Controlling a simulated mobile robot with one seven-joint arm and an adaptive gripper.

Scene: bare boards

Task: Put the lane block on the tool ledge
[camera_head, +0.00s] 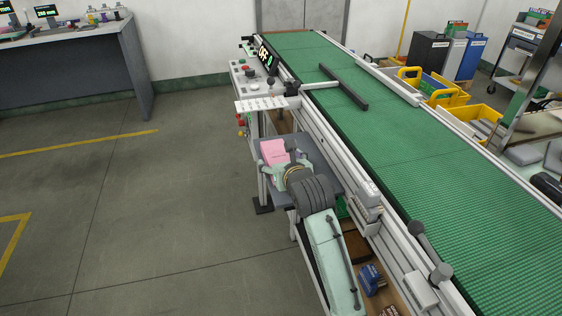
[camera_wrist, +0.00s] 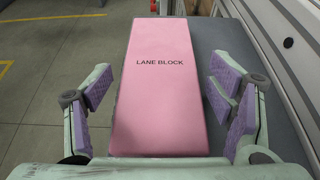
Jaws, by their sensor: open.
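The lane block (camera_wrist: 158,95) is a long pink block with its name printed on top. It lies flat on a grey shelf (camera_wrist: 212,38) at the conveyor's side. In the head view the pink block (camera_head: 273,150) shows just beyond my gripper (camera_head: 284,167), which hides part of it. In the wrist view my gripper (camera_wrist: 160,102) is open, with one lilac-padded finger on each side of the block and gaps between. No label shows which surface is the tool ledge; a narrow white ledge (camera_head: 260,104) with small pegs juts out beyond the shelf.
The green conveyor belt (camera_head: 390,125) runs along the right, with a dark bar (camera_head: 343,87) across it. A control panel (camera_head: 250,75) stands beyond the white ledge. Boxes (camera_head: 371,278) sit on a lower shelf near my arm. The floor at left is clear.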

